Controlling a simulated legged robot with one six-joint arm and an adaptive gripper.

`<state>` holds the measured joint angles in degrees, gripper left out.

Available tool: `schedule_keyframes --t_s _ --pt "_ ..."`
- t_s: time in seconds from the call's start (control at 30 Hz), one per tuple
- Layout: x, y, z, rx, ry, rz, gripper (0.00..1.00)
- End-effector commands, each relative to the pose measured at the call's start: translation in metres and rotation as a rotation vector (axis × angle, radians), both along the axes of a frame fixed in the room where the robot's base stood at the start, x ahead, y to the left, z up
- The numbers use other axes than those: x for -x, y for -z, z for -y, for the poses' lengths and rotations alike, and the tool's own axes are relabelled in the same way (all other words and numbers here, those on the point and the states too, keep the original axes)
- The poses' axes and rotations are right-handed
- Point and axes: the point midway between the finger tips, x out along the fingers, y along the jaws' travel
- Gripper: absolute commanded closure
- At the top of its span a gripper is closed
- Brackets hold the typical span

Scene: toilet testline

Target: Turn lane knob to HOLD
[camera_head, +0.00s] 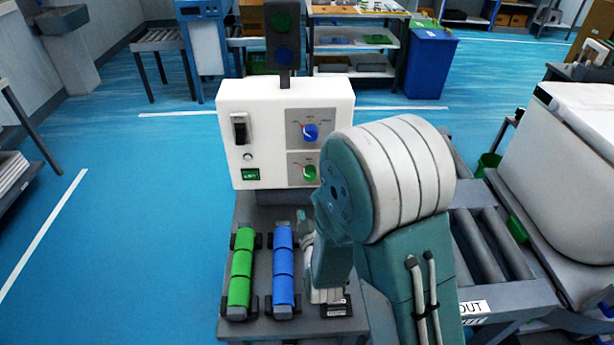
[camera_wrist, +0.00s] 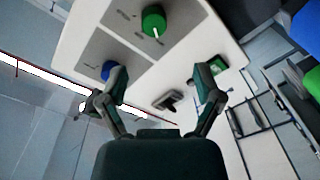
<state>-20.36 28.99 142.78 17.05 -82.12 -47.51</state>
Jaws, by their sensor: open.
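A white control box (camera_head: 270,110) stands on a grey bench and carries a blue knob (camera_head: 310,131) above a green knob (camera_head: 309,172), each on its own grey plate. The plate lettering is too small to read, so I cannot tell which is the lane knob. In the wrist view, the green knob (camera_wrist: 153,22) is at the top and the blue knob (camera_wrist: 108,70) is beside my left-hand finger. My gripper (camera_wrist: 161,80) is open and empty, its fingers spread before the box face. It grips neither knob. In the head view my arm hides most of it.
The box also bears a black switch (camera_head: 240,128) and a green display (camera_head: 250,174). A dark signal post (camera_head: 284,40) rises behind. Green rolls (camera_head: 240,275) and blue rolls (camera_head: 283,270) lie in front. A roller conveyor (camera_head: 490,245) and a white bin-like body (camera_head: 570,170) stand right.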

Motion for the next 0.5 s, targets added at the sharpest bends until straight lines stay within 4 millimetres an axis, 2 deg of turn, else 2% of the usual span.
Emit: schedule_keyframes --t_s 0.5 --pt "-0.086 0.000 -0.005 -0.002 0.001 0.001 0.17"
